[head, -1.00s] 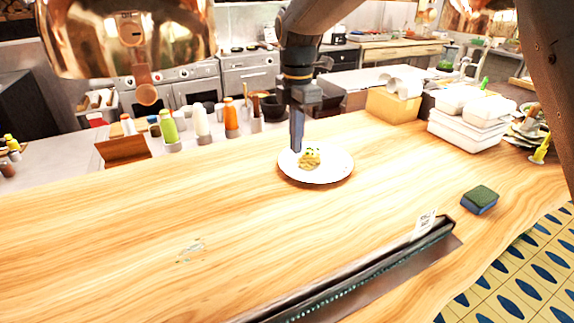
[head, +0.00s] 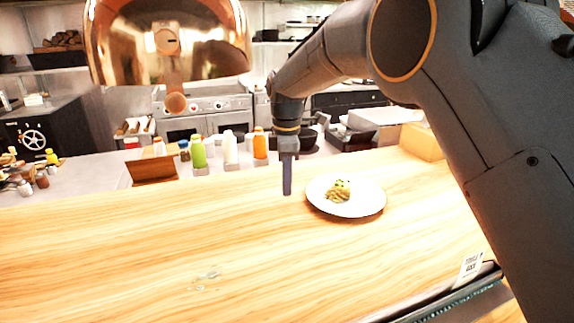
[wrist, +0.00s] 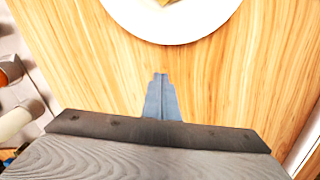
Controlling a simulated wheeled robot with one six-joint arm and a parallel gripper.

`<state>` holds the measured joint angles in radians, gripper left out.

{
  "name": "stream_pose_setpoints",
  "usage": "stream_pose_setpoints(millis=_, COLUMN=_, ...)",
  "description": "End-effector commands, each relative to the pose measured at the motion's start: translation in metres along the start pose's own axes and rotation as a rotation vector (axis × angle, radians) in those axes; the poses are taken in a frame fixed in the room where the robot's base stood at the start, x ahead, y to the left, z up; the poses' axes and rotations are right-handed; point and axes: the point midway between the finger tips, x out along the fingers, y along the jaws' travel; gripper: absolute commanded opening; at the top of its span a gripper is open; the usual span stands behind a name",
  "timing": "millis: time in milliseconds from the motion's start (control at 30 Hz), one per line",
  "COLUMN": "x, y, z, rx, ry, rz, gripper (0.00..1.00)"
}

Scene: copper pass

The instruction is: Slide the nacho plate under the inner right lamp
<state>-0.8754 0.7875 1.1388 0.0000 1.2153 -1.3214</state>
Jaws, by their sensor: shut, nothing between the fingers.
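A white round plate (head: 371,203) with a small heap of pale yellow food and green bits lies on the wooden counter, right of centre in the head view. Its near rim also shows at the top of the wrist view (wrist: 175,37). My gripper (head: 287,192) points down just left of the plate, apart from it, with bare wood between. In the wrist view its fingers (wrist: 161,78) are together with nothing between them. A copper lamp (head: 205,45) hangs at the upper left; I cannot tell which lamp it is. No other lamp shows clearly.
The wooden counter (head: 110,240) is mostly clear, with a small spill (head: 206,276) left of centre. A rail with a white card (head: 469,266) runs along the front right. Several bottles, including an orange one (head: 260,146), and a brown holder (head: 152,169) stand behind the counter.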

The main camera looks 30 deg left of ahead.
Motion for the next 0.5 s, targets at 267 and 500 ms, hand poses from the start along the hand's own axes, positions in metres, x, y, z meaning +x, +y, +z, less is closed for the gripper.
stream_pose_setpoints(millis=267, x=0.021, y=-0.001, z=0.025, rx=0.003, ry=-0.001, rz=-0.002, gripper=0.00)
stream_pose_setpoints(millis=500, x=0.023, y=-0.001, z=0.040, rx=0.001, ry=0.000, rz=0.000, gripper=0.00)
